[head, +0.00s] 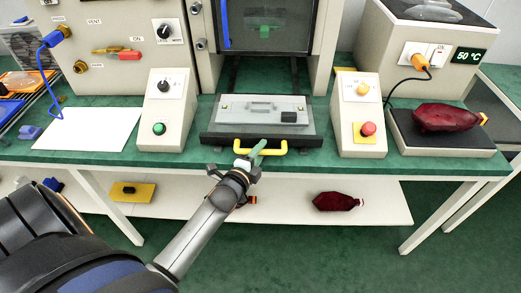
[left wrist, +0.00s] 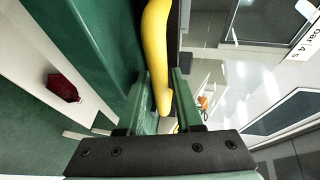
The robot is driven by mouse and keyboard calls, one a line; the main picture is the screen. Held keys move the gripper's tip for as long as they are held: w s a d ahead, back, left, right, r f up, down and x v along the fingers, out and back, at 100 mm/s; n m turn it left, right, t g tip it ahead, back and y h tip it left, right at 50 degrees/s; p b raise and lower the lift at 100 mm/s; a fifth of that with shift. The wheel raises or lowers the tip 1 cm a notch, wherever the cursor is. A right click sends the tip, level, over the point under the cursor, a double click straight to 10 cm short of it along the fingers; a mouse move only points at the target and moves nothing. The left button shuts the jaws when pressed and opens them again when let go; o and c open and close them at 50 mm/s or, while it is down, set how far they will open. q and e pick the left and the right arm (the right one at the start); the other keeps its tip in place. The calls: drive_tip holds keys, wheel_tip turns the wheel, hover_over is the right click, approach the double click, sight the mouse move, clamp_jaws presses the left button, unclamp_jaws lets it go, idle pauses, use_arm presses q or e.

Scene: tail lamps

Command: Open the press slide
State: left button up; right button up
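The press slide (head: 209,138) is a dark-edged carriage with a grey plate on it, at the front edge of the green bench. It stands out in front of the press opening (head: 264,40), with dark rails behind it. Its yellow handle (head: 276,151) sticks out at the front. My left gripper (head: 255,152) is at the left part of this handle. In the left wrist view the handle (left wrist: 154,40) runs between the two green fingers (left wrist: 160,75), which stand apart with a gap visible. Whether a finger touches it I cannot tell. My right gripper is not in view.
Control boxes stand left (head: 168,115) and right (head: 357,115) of the slide. A dark red lamp (head: 432,117) lies on the scale at right. Another red lamp (head: 334,201) and a yellow plate (head: 132,191) lie on the lower shelf. A white sheet (head: 87,128) lies left.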

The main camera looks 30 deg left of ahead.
use_arm(q)
drive_tip(key=v, duration=1.2)
drive_tip(key=shift+s, duration=0.25)
drive_tip(key=s+d+f+n+g+h+p, duration=0.3)
drive_tip(key=s+d+f+n+g, duration=0.3)
drive_tip(key=s+d+f+n, duration=0.5)
drive_tip(key=shift+d+f+n+h+p, duration=0.3)
drive_tip(key=shift+d+f+n+h, duration=0.5)
drive_tip(key=shift+d+n, duration=0.4)
drive_tip(key=shift+o, duration=0.3)
drive_tip(key=shift+s+r, duration=0.1)
